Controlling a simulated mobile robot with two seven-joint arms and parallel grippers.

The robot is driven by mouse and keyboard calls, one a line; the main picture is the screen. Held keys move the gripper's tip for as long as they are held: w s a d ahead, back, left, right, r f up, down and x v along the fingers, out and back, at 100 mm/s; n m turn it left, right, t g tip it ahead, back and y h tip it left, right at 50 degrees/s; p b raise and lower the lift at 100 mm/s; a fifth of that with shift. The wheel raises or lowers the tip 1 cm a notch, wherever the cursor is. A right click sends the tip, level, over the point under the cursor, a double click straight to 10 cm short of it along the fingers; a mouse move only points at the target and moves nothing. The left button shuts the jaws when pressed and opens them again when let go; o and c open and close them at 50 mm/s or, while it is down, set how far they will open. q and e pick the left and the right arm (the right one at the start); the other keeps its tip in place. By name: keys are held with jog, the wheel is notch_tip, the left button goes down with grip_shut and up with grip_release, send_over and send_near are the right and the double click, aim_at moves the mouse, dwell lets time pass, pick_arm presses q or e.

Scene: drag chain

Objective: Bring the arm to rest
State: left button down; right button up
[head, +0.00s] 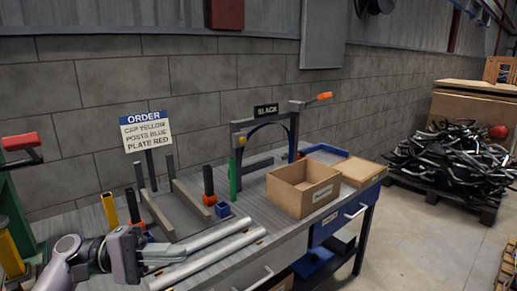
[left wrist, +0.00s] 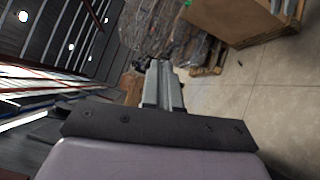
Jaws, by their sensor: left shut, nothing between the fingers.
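My left arm (head: 75,258) comes in at the lower left of the head view, low in front of the workbench. My left gripper (head: 182,252) points right, beside two long pale rails on the bench. Its fingers also show in the left wrist view (left wrist: 160,68), pressed together with nothing between them. From the head view I cannot tell whether the gripper touches the bench or the rails. My right arm and gripper are not in view.
The workbench (head: 285,237) carries an order sign (head: 146,131), a frame marked BLACK (head: 265,111), an open cardboard box (head: 303,188) and a blue tray (head: 325,152). A pallet of dark tangled parts (head: 455,160) stands right. Floor (head: 425,245) between is clear.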

pick_arm(q)
jog(key=w+a+f+n+t+y, duration=0.1)
jog(key=w+a+f+t+y, duration=0.4)
jog(key=w+y, duration=0.15)
jog(key=w+a+f+n+t+y, duration=0.1)
jog(key=w+a+f+t+y, duration=0.35)
jog(key=w, duration=0.25)
jog(key=w+a+r+m+t+y, duration=0.5)
jog(key=a+r+m+t+y, duration=0.35)
jog(key=a, duration=0.25)
jog(key=s+d+f+g+h, duration=0.1)
jog(key=s+d+f+g, duration=0.1)
jog(key=s+d+f, duration=0.5)
jog(key=s+d+f+g+h, duration=0.1)
jog(key=s+d+f+g, duration=0.1)
jog(key=s+f, duration=0.9)
jog(key=s+d+f+g, duration=0.1)
jog(key=s+d+f, duration=0.1)
jog(key=s+f, duration=0.2)
jog(key=s+d+f+n+g, duration=0.1)
jog(key=s+d+f, duration=0.2)
jog(key=s, duration=0.6)
jog(key=s+d+f+g+h, duration=0.1)
jog(key=s+d+f+g, duration=0.1)
jog(key=s+f, duration=0.3)
jog(key=shift+s+d, duration=0.35)
jog(key=shift+s, duration=0.7)
